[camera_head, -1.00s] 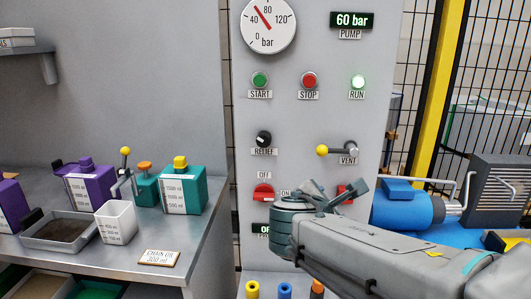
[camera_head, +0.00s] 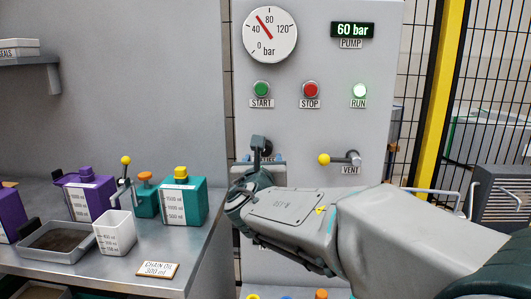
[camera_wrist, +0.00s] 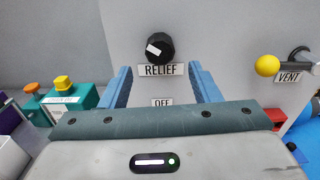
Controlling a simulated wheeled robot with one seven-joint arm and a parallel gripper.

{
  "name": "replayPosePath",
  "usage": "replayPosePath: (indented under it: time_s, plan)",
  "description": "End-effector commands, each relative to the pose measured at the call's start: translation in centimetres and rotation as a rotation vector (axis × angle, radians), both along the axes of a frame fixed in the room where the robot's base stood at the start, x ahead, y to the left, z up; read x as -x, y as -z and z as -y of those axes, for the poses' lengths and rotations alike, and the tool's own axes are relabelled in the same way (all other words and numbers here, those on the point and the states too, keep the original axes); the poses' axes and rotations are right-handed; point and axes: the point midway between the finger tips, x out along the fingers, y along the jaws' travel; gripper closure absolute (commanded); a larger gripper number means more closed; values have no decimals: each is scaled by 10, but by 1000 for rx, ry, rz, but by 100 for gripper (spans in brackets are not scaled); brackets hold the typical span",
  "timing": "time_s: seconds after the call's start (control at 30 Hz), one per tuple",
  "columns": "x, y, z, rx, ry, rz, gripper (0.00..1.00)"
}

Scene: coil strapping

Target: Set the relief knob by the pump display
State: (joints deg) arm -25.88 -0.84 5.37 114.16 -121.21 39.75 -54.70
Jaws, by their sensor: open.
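The relief knob (camera_wrist: 160,48) is black and round with a white mark on its left side, above the RELIEF label (camera_wrist: 160,70) in the wrist view. In the head view my gripper mostly hides it. The pump display (camera_head: 352,30) reads 60 bar in green at the top right of the grey panel. The dial gauge (camera_head: 270,34) has its red needle pointing up-left, near 60. My gripper (camera_head: 262,152) is open in front of the relief knob. In the wrist view its blue fingers (camera_wrist: 163,82) stand apart, below and to either side of the knob, with nothing between them.
The vent lever (camera_head: 340,160), with a yellow ball, sticks out right of my gripper. Above are the green START button (camera_head: 261,89), the red STOP button (camera_head: 310,89) and the lit RUN lamp (camera_head: 359,90). The bench (camera_head: 195,245) with bottles and a tray is at left.

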Motion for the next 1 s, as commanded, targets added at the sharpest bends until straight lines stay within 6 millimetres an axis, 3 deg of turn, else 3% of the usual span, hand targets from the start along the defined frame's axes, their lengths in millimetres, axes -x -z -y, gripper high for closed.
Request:
replayPosePath:
  time_s: [0.1, 0.3, 0.73, 0.77, 0.9, 1.0]
  plan:
    - [-24, 0, 1, -1, 2, -2, 44]
    - [-49, 0, 2, -2, 1, -1, 44]
    - [-59, 0, 3, -2, 1, 0, 44]
    - [-59, 0, 3, -2, 1, 0, 46]
    - [-59, 0, 2, -2, 1, 0, 85]
    - [-59, 0, 3, -2, 1, -1, 88]
